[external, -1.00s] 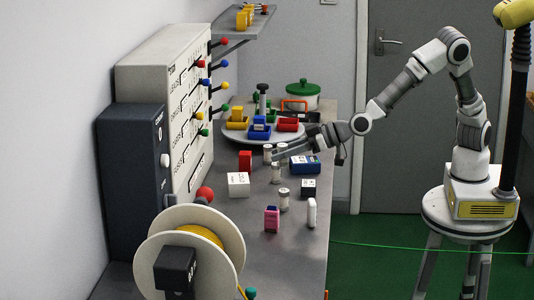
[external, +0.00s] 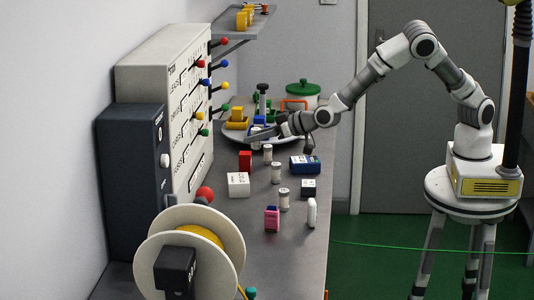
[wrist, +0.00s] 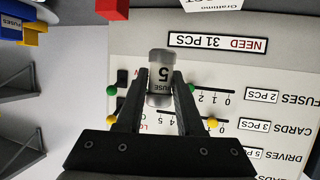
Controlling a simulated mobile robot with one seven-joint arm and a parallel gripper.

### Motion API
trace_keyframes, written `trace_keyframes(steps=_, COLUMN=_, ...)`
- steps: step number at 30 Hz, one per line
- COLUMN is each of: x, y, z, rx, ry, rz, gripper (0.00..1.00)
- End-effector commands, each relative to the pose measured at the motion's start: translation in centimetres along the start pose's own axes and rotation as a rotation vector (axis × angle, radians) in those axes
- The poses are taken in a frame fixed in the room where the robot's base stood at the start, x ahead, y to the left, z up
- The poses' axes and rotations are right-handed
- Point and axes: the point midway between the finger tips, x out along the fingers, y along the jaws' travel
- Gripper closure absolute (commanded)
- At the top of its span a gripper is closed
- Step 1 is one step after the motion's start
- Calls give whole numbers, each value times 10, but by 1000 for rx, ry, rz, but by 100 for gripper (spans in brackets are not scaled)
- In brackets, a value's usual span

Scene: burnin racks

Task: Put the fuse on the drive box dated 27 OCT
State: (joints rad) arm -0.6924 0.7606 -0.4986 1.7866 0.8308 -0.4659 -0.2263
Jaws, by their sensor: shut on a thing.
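My gripper (wrist: 160,105) is shut on a grey, cylindrical fuse (wrist: 161,78), whose label shows a "5" in the wrist view. In the external view my gripper (external: 262,134) is raised over the far part of the bench, near the round tray. On the bench are a blue box with a white label (external: 304,164), a small dark box with a white top (external: 308,188) and a white box (external: 238,185). Their dates are too small to read, so I cannot tell which is dated 27 OCT.
Several cylinders (external: 276,173), a red block (external: 245,161), a pink item (external: 271,219) and a white upright item (external: 312,212) stand on the bench. The panel with colored levers (external: 188,110) borders it at left. The round tray (external: 293,141) holds bins.

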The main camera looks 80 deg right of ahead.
Motion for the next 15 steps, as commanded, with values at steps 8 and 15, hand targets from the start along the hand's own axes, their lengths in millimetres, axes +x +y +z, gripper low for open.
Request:
trace_keyframes(steps=8, x=13, y=-45, z=22, rx=-2, ry=0, rz=-1, gripper=100)
trace_keyframes(steps=15, x=19, y=-51, z=34, rx=-1, ry=0, rz=1, gripper=100)
